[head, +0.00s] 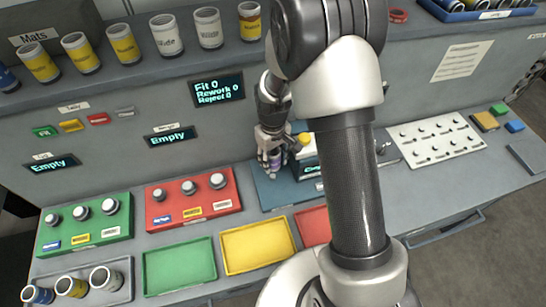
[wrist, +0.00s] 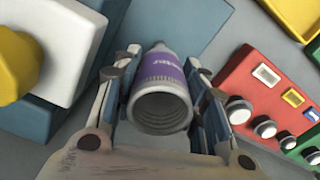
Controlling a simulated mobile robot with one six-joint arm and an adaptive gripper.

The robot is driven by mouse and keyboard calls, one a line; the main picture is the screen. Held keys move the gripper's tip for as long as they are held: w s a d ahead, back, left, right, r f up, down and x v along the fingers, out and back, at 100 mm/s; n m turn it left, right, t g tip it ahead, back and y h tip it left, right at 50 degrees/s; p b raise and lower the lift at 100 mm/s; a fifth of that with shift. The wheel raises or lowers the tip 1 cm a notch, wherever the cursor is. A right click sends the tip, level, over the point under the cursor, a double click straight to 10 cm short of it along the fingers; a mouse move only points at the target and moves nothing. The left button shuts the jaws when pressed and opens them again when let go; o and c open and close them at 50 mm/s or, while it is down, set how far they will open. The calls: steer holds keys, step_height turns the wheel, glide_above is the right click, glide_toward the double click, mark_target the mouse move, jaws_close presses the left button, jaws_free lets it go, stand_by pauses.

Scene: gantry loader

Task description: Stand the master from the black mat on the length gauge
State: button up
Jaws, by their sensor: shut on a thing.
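My gripper (head: 271,150) is shut on the master (head: 275,158), a grey cylinder with a purple band. In the wrist view the master (wrist: 163,72) sits between the two fingers, its hollow threaded end towards the camera. The length gauge (head: 306,170), a blue and white unit with a yellow top and a small lit display, stands just right of my gripper on a blue base plate (head: 270,190). In the wrist view its white and yellow part (wrist: 75,45) is at the left. My gripper is over the base plate; contact of master and plate cannot be told.
A red rack (head: 190,208) and green rack (head: 85,232) with knobbed gauges stand left. Green (head: 180,270), yellow (head: 258,247) and red (head: 313,224) trays lie in front. A white pegged board (head: 437,145) and a dark flat mat (head: 528,154) lie right. Cans line the back shelf.

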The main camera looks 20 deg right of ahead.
mark_target(273, 176)
steer(key=shift+f+b, duration=2.5)
steer(key=shift+f, duration=1.1)
steer(key=shift+f, duration=0.15)
steer(key=o, duration=1.4)
step_height(273, 176, up, 12)
steer(key=shift+s, duration=0.15)
